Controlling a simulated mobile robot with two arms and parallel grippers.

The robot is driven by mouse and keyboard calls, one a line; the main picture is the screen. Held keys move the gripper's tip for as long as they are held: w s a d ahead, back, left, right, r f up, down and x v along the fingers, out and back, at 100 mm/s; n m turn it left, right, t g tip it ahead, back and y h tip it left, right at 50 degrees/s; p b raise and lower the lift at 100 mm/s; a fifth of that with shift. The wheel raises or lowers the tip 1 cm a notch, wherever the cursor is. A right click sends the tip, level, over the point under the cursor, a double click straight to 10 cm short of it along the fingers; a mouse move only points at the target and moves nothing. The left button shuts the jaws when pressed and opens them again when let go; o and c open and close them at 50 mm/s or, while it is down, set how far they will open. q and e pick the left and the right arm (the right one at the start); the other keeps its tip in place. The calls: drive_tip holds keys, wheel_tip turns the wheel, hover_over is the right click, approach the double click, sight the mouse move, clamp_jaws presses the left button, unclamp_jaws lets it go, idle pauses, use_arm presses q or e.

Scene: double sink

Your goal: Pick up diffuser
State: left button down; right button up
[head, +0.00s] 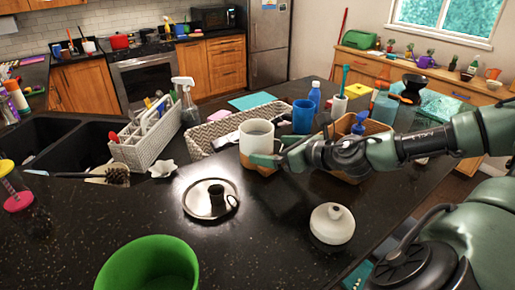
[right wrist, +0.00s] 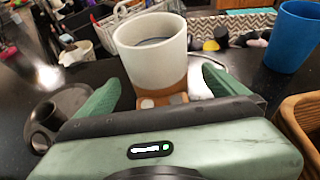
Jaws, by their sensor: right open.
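A white cylinder with a tan lower part (head: 257,136) stands on the dark counter in the head view; it also shows in the right wrist view (right wrist: 152,50), with an open top. A rounded white vessel with a short neck (head: 332,224) stands nearer. Which of the two is the diffuser, I cannot tell for sure. My right gripper (head: 274,156) is at the cylinder's low right side. In the right wrist view, its green fingers (right wrist: 163,80) are apart, one on each side of the tan part; contact is unclear. My left gripper is not in view.
A round metal tray with a dark holder (head: 211,199) and a green bowl (head: 148,265) stand nearer. A blue cup (head: 303,116), a wicker basket (head: 349,170) and a patterned tray (head: 209,129) crowd the far side. A white caddy (head: 146,143) stands left.

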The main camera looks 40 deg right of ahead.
sight(268, 148)
drive_tip(key=shift+w+p, duration=0.3)
drive_tip(key=shift+p, duration=0.05)
drive_tip(key=p+x, duration=0.3)
drive_tip(key=x, duration=0.1)
drive_tip(key=shift+w+a, duration=0.15)
drive_tip(key=shift+w+f, duration=0.2)
drive_tip(key=shift+f, duration=0.1)
drive_tip(key=c, duration=1.5)
drive_tip(key=shift+r, duration=0.1)
drive_tip(key=shift+c, duration=1.4)
